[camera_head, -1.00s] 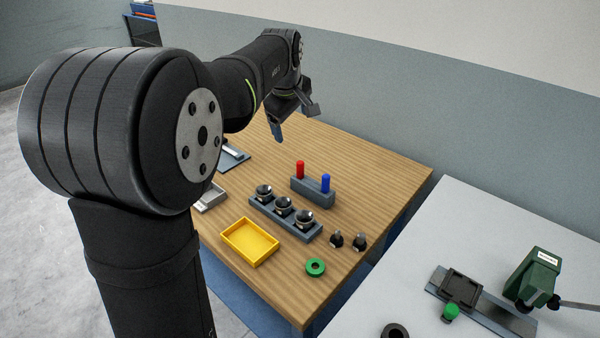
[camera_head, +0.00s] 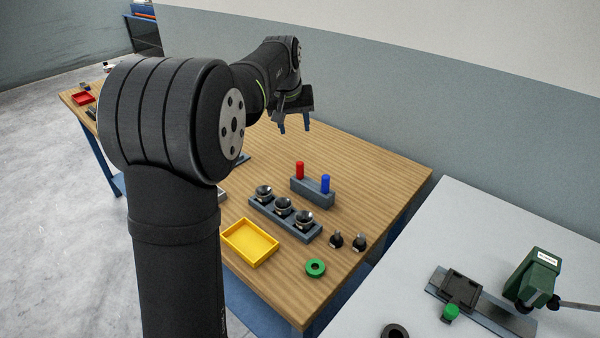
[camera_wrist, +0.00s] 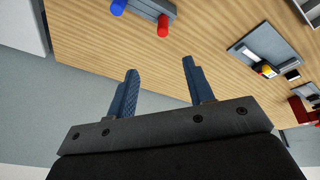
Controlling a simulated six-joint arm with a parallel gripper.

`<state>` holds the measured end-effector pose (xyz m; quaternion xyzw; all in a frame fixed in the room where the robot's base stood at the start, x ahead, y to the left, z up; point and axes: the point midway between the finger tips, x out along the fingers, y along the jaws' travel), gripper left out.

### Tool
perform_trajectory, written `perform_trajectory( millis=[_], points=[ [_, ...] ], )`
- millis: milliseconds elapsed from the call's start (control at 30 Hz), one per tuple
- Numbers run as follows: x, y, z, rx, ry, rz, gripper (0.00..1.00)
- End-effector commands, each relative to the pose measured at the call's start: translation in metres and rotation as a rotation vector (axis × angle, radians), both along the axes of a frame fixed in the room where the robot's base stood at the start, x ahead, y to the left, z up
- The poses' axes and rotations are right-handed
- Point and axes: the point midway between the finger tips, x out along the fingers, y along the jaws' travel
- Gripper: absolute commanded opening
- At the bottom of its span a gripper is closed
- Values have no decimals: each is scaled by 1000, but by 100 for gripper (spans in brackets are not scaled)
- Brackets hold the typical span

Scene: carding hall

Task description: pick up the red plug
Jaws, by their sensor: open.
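The red plug (camera_head: 300,170) stands upright in a grey block (camera_head: 312,194) on the wooden table, to the left of a blue plug (camera_head: 326,184). In the wrist view the red plug (camera_wrist: 163,26) is near the top, beyond the fingertips, with the blue plug (camera_wrist: 118,7) to its left. My gripper (camera_head: 294,124) is open and empty, above the table and behind the block in the head view. In the wrist view its two blue fingers (camera_wrist: 159,72) are spread apart, with nothing between them. The grey block (camera_wrist: 152,8) is partly cut off at the top there.
A holder with several dark cups (camera_head: 283,209) stands in front of the block. A yellow tray (camera_head: 249,243), a green ring (camera_head: 315,267) and two dark knobs (camera_head: 347,240) are nearer. A white table (camera_head: 460,230) adjoins on the right. The wood behind the block is clear.

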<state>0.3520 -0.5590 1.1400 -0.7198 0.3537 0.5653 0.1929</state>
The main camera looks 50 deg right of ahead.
Motion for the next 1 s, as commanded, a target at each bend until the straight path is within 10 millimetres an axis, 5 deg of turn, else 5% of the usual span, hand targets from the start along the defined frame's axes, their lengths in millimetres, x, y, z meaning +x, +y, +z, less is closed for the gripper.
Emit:
perform_trajectory(
  millis=[200, 400, 567, 1000],
  points=[
    [10, -14, -16, 54, -66, -361, 48],
    [14, -19, -23, 74, -96, -530, 48],
    [15, -23, -38, 78, -99, -556, 48],
    [20, -46, -125, 78, -99, -554, 48]
  ],
)
